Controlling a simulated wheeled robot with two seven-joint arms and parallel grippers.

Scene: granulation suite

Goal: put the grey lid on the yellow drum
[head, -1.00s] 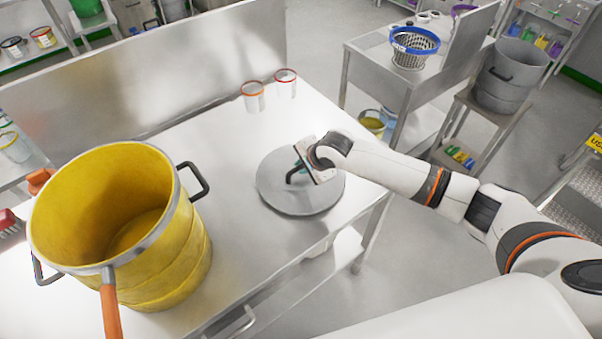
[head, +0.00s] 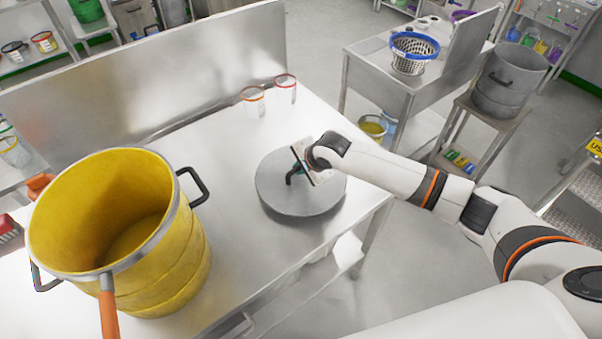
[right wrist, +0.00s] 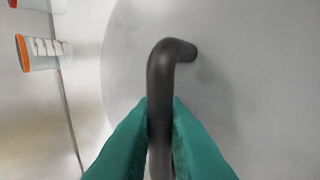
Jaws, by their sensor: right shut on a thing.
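The round grey lid (head: 300,203) is at the right end of the steel bench, with a dark bent handle on top. My right gripper (head: 297,175) is over the lid, its green fingers shut on this handle. The right wrist view shows the handle (right wrist: 160,75) between both fingertips (right wrist: 160,120), with the lid's grey disc (right wrist: 240,60) behind. The lid looks about level; I cannot tell whether it clears the bench. The yellow drum (head: 180,270) stands upright at the left, open at the top, with black side handles. My left gripper is not in view.
An orange lever (head: 108,312) hangs at the drum's front rim. Two clear cups (head: 253,104) with orange and red rims stand near the bench's back edge, before a steel backsplash (head: 170,75). Bare bench (head: 235,185) lies between drum and lid.

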